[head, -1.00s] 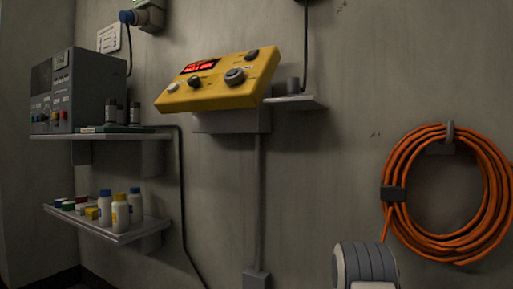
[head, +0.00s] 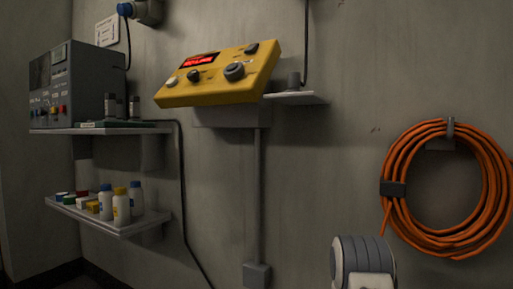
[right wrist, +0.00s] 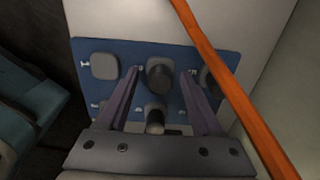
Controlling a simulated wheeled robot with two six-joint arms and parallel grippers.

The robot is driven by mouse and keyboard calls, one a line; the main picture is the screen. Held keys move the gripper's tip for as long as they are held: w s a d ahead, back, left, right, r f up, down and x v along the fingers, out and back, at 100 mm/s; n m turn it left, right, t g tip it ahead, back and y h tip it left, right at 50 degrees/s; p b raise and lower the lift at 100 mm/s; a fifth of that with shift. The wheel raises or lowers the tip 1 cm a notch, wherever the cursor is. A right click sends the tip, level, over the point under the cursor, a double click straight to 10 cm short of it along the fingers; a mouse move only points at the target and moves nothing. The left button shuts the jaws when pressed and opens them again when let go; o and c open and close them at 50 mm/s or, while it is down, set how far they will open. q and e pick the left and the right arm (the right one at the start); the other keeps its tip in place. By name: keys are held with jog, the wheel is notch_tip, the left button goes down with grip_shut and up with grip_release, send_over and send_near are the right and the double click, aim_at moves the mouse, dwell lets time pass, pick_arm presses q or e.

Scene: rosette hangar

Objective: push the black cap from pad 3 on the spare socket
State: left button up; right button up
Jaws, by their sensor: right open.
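In the right wrist view a blue panel (right wrist: 125,55) holds several dark round and squarish parts. One dark cylindrical cap (right wrist: 159,72) stands at its upper middle, and my right gripper (right wrist: 160,74) is open with a finger on either side of it. I cannot tell whether the fingers touch it. A second dark cylinder (right wrist: 155,116) stands below, close to the gripper body. A grey rounded square pad (right wrist: 104,66) is to the left. The panel's markings are too small to read, so I cannot tell which is pad 3. My left gripper is not in view.
An orange cable (right wrist: 215,60) crosses the wrist view close in front of the panel's right side. In the head view a yellow console (head: 215,90), a shelf of bottles (head: 120,229), a grey instrument (head: 85,85) and an orange cable coil (head: 400,220) are on the wall.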

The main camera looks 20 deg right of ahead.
dwell(0.3)
grip_shut()
jog(key=shift+r, duration=0.1)
dwell(1.3)
jog(key=shift+r+p, duration=2.95)
jog(key=shift+p, duration=0.4)
